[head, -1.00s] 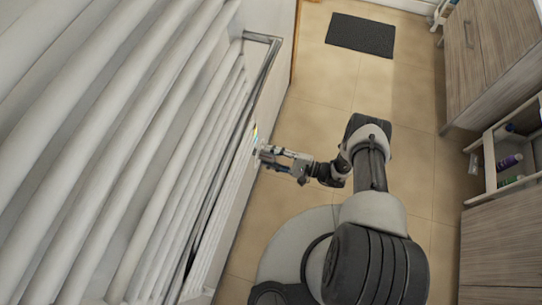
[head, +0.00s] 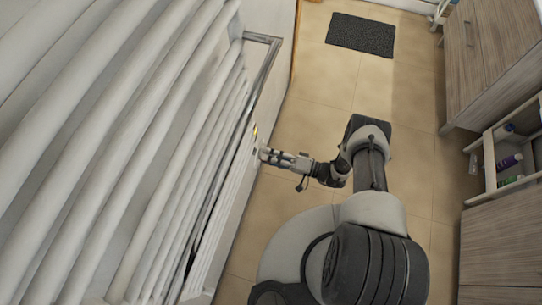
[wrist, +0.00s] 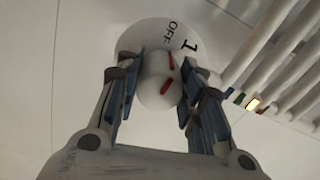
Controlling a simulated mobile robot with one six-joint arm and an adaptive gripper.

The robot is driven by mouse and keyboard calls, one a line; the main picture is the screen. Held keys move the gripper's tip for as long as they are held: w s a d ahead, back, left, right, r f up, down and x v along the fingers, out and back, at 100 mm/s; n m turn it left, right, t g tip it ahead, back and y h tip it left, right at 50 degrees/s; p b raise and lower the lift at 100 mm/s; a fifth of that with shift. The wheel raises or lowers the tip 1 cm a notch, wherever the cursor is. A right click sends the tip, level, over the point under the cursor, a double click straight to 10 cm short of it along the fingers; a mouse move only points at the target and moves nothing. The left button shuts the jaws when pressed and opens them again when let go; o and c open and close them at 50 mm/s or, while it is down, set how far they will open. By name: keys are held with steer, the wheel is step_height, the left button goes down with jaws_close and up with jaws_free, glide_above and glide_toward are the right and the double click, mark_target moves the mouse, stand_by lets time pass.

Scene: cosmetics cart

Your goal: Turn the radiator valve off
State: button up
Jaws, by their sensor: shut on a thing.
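The radiator valve (wrist: 158,72) shows in the wrist view as a white round knob with red marks on its face and edge. Behind it is a pale round dial (wrist: 150,33) lettered "OFF" and "1"; the upper red mark points up between the two letterings, nearer "OFF". My gripper (wrist: 161,85) has its blue-padded fingers on both sides of the knob and is shut on it. In the head view my gripper (head: 264,154) reaches left to the white panel's side; the knob cannot be made out there.
White radiator bars (head: 110,130) fill the left of the head view. A small yellow-lit indicator (wrist: 253,104) sits right of the valve. A dark mat (head: 360,35) lies on the tiled floor. Wooden cabinets (head: 490,60) and a cart with bottles (head: 508,162) stand right.

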steer(key=shift+n, duration=1.5)
steer(key=o, duration=1.1)
steer(key=shift+c, duration=0.2)
steer(key=shift+d, duration=0.1)
steer(key=v, duration=1.2)
